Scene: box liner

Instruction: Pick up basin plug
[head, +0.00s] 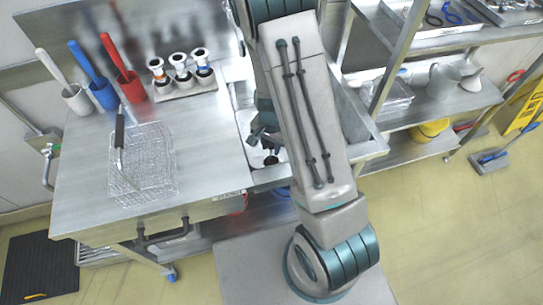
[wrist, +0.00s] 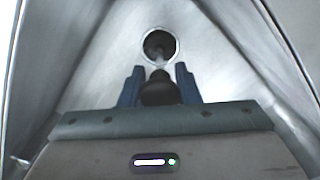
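My gripper (wrist: 160,72) is in the basin, its two blue fingers pointing towards the drain end. A dark rounded piece (wrist: 160,92), which looks like the basin plug, sits between the fingers with a narrow pale part towards the drain. Its sides appear to meet both fingers, but I cannot tell whether they grip it. The round drain (wrist: 160,45) with its bright ring lies just beyond the fingertips. In the head view my gripper (head: 262,136) is low in the sink, partly hidden by my arm, and the plug cannot be made out there.
Steep metal basin walls (wrist: 75,75) rise close on both sides of my gripper. Shelving (head: 425,105) stands on the right.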

